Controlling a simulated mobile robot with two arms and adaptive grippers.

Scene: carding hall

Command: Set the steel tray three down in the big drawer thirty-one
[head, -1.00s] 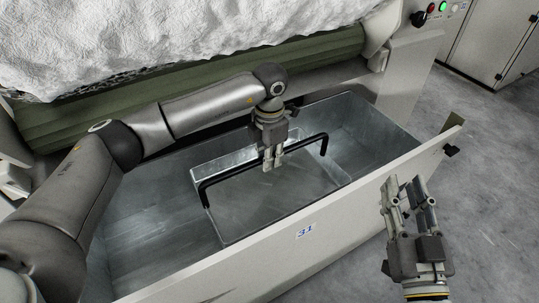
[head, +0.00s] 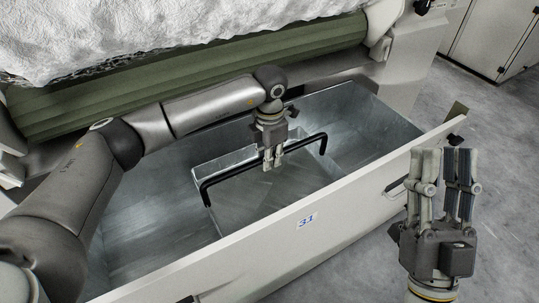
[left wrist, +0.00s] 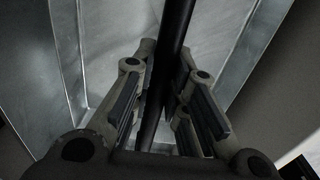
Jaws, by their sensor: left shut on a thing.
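The steel tray (head: 225,213) is a shallow metal tray with a tall black bar handle (head: 222,178). It lies within the walls of the open big drawer (head: 375,172), which carries the label 31 (head: 307,221) on its front. I cannot tell whether the tray touches the drawer floor. My left gripper (head: 272,165) is shut on the middle of the handle from above; in the left wrist view the bar (left wrist: 168,60) runs between the fingers. The drawer's front wall hides the tray's near lower part. My right gripper (head: 445,165) is open and empty, outside the drawer front.
A green roller (head: 200,80) with white fibre (head: 180,30) above it lies behind the drawer. The drawer has bare floor left and right of the tray. Grey floor (head: 490,180) is clear at the right, with a pale cabinet (head: 495,40) beyond.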

